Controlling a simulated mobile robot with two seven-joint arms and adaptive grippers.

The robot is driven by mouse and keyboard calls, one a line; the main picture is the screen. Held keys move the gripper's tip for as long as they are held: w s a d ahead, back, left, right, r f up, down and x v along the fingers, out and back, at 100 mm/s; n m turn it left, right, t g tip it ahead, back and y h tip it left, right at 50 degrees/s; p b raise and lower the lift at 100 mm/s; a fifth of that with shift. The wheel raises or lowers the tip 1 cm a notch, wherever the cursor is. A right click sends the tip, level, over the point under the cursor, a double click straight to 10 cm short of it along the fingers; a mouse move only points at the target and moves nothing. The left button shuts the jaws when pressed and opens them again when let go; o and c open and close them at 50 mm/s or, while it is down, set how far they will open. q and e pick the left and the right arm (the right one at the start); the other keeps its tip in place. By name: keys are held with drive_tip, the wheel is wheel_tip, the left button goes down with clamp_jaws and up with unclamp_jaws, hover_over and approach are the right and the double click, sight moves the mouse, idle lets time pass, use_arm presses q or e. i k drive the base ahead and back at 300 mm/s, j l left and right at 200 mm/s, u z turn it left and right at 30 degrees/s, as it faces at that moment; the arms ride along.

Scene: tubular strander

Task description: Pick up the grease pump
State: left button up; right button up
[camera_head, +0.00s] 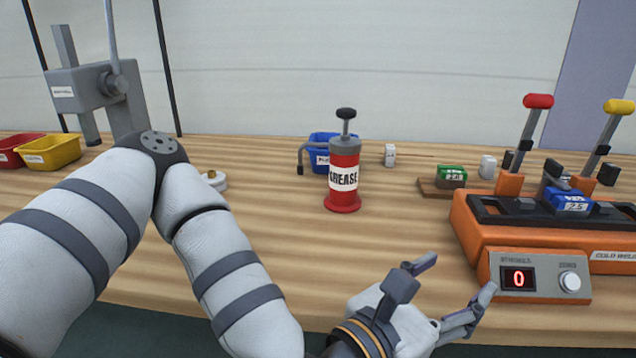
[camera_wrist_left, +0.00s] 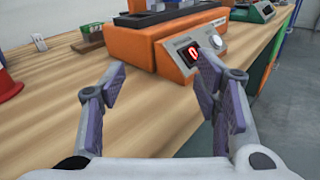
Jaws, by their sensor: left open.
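The grease pump (camera_head: 344,177) is a red cylinder with a grey top, a black knob handle and a white label reading GREASE. It stands upright on the wooden bench, with a bent grey spout to its left. Part of its red body shows at the left edge of the left wrist view (camera_wrist_left: 8,75). My left gripper (camera_head: 460,285) is open and empty, in front of the bench's near edge, to the right of and nearer than the pump. Its two fingers (camera_wrist_left: 165,95) are spread wide in the left wrist view. My right gripper is not in view.
An orange cold welder (camera_head: 535,225) with red and yellow levers stands right of the pump. A blue bin (camera_head: 322,160) sits just behind the pump. Yellow (camera_head: 50,152) and red bins and a grey machine (camera_head: 95,85) stand at left. Bench space in front of the pump is clear.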

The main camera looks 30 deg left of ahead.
sight(343, 197)
drive_tip(key=i+j, duration=0.1)
drive_tip(key=j, duration=0.3)
drive_tip(key=i+j, duration=0.15)
drive_tip(key=j, duration=0.3)
drive_tip(key=i+j, duration=0.1)
drive_tip(key=j, duration=0.3)
